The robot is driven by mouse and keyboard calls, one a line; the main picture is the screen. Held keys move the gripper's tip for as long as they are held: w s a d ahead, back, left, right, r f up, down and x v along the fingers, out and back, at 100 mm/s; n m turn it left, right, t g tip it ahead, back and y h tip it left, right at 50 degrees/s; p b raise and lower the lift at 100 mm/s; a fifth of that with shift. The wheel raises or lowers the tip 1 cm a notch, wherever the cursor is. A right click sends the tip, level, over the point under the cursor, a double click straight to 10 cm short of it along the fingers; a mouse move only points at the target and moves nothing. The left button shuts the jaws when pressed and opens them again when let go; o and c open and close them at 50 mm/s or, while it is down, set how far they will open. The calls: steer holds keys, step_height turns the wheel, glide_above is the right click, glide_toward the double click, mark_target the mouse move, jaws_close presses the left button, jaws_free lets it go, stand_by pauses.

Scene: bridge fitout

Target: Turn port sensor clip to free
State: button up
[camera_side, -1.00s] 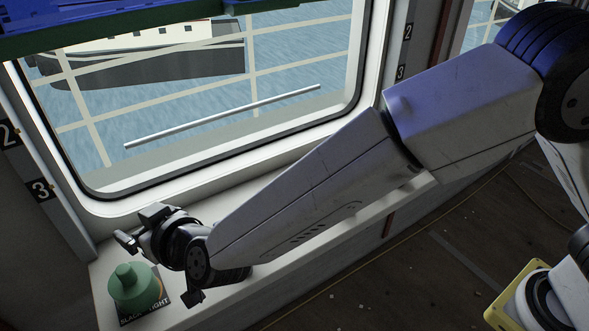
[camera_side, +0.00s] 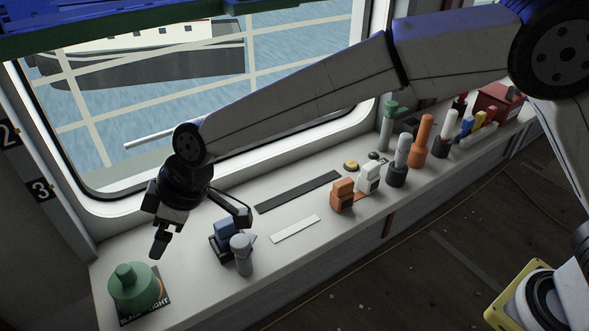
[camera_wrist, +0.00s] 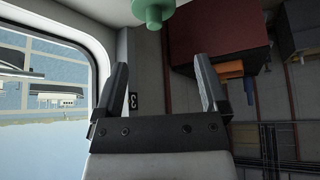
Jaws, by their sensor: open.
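My gripper (camera_side: 202,230) is open and empty above the left part of the white sill, fingers spread. It also shows in the wrist view (camera_wrist: 160,78), with nothing between its fingers. A blue block in a dark base (camera_side: 226,236) stands just below and right of it, apart from what I can tell. An orange clip-like piece (camera_side: 343,194) and a white one (camera_side: 369,178) stand further right. No label shows which of these is the port sensor clip.
A grey-topped post (camera_side: 242,255) stands beside the blue block. A green knobbed piece (camera_side: 133,287) sits on a black card at the sill's left end. Dark (camera_side: 298,191) and white strips (camera_side: 295,229) lie flat mid-sill. Several coloured cylinders, including an orange one (camera_side: 421,138), crowd the right.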

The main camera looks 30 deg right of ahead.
mark_target(240, 241)
steer(key=d+g+h, duration=0.1)
steer(key=d+h, duration=0.1)
steer(key=d, duration=0.2)
steer(key=d+f+n+g+h, duration=0.1)
steer(key=d, duration=0.2)
steer(key=d+f+h, duration=0.1)
steer(key=d+h, duration=0.1)
steer(key=d, duration=0.2)
steer(key=shift+w+d+n+g+h, duration=0.15)
steer(key=shift+d+n+g+h, duration=0.15)
steer(key=shift+d+g, duration=0.1)
steer(key=shift+a+f, duration=0.1)
steer(key=shift+f, duration=0.45)
steer(key=shift+f, duration=0.15)
steer(key=shift+f, duration=3.7)
jaws_close()
